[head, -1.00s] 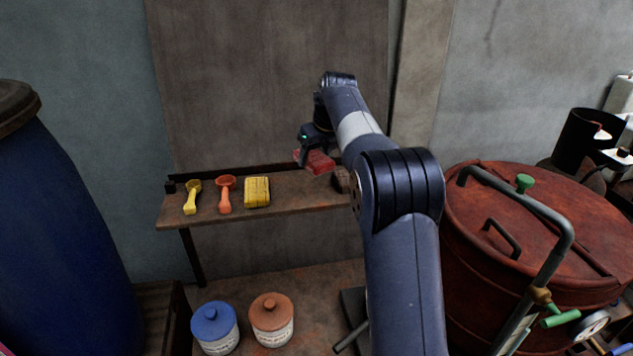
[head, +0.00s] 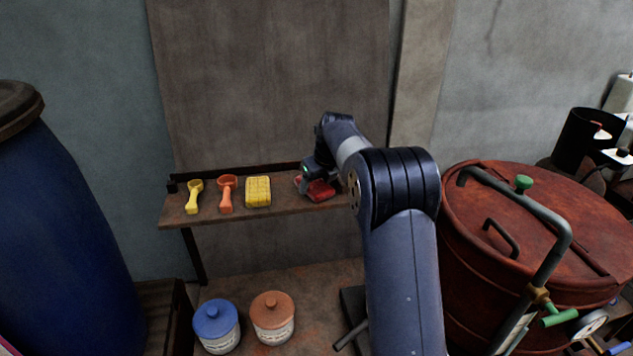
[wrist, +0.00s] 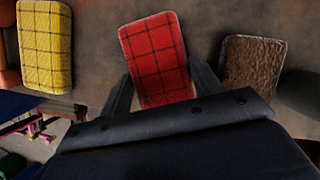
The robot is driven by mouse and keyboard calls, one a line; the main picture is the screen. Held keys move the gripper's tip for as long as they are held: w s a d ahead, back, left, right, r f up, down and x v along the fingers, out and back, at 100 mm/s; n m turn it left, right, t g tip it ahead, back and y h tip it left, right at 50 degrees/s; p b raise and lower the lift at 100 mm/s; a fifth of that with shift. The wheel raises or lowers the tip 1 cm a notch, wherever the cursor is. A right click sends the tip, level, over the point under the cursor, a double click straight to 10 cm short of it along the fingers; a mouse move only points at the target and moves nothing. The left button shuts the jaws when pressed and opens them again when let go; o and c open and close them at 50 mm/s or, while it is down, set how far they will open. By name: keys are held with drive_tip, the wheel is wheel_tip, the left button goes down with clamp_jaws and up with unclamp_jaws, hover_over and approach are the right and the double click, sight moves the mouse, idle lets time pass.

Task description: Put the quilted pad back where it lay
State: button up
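A red quilted pad (head: 320,191) with dark grid lines is at the right part of the wall shelf, at about board height. My gripper (head: 308,184) reaches down over it. In the wrist view the red pad (wrist: 157,58) lies between the two fingertips (wrist: 161,70), which appear to press on its sides, so the gripper looks shut on it. The pad is slightly tilted relative to the fingers. Whether its underside touches the board is hidden.
On the shelf (head: 280,205), a yellow quilted pad (head: 258,191), an orange scoop (head: 227,194) and a yellow scoop (head: 194,197) lie left of the red pad. A brown pad (wrist: 253,65) is close on its right. A rusty vat (head: 520,220) stands right of my arm.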

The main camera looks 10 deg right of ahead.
sight(316, 185)
drive_tip(key=o, duration=0.4)
drive_tip(key=shift+r, duration=0.15)
drive_tip(key=b+v, duration=0.1)
drive_tip(key=v, duration=1.1)
drive_tip(key=shift+b, duration=0.4)
drive_tip(key=p+x, duration=0.2)
drive_tip(key=x, duration=1)
wheel_tip(316, 185, up, 4)
drive_tip(key=shift+b, duration=0.45)
drive_tip(key=shift+r, duration=0.5)
